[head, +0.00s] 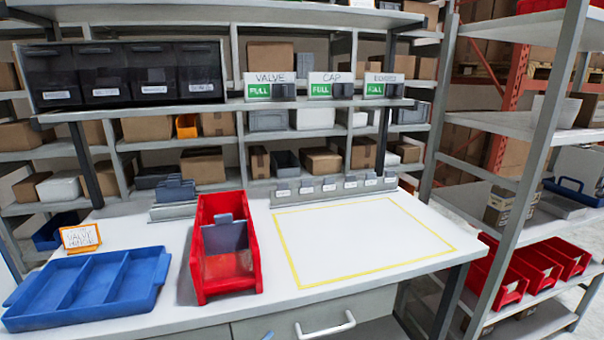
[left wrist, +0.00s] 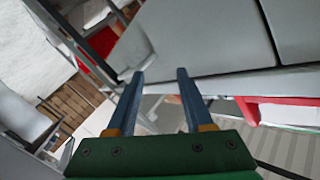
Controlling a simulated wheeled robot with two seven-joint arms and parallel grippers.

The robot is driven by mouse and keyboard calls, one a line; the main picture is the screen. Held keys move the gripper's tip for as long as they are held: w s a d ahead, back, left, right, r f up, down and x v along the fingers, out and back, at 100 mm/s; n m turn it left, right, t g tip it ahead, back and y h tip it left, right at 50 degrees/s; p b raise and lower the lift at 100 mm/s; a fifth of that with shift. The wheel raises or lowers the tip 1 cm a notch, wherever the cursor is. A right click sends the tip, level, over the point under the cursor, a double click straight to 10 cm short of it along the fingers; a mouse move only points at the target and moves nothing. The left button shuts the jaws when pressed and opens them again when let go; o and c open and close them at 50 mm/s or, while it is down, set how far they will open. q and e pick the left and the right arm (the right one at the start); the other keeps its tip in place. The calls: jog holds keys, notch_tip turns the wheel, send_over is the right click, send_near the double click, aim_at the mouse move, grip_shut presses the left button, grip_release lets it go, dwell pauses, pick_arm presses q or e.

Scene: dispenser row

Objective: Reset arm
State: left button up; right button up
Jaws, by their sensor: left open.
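My left gripper (left wrist: 158,95) shows in the left wrist view with its two blue fingers apart and nothing between them. Its green body fills the bottom of that view. The fingers point at grey panels (left wrist: 200,35), with a visible gap of floor around them. In the head view only a small blue tip (head: 268,335) shows at the bottom edge, in front of the drawer; I cannot tell for sure which part it is. My right gripper is in neither view.
The white table (head: 340,285) carries a blue divided tray (head: 85,285), a red bin (head: 225,275) with a grey divider, and a yellow outlined area (head: 365,240) that is empty. A drawer handle (head: 325,325) sticks out in front. A shelf (head: 520,200) with red bins (head: 540,265) stands at right.

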pick_arm(q)
jog(key=s+a+f+n+g+y, duration=0.35)
jog(key=s+f, duration=0.55)
jog(key=f, duration=0.3)
jog(key=s+a+f+n+g+y, duration=0.3)
jog(key=s+a+f, duration=0.2)
jog(key=s+f, duration=0.45)
jog(key=s+a+f+n+g+y, duration=0.1)
jog(key=s+f, duration=0.4)
jog(key=s, duration=0.7)
jog(key=s+a+f+n+g+y+b, duration=0.1)
jog(key=s+f+g, duration=0.5)
jog(key=s, duration=0.6)
jog(key=shift+s+a+n, duration=0.2)
jog(key=shift+a+n, duration=0.65)
jog(key=shift+a, duration=0.05)
jog(key=shift+w, duration=0.1)
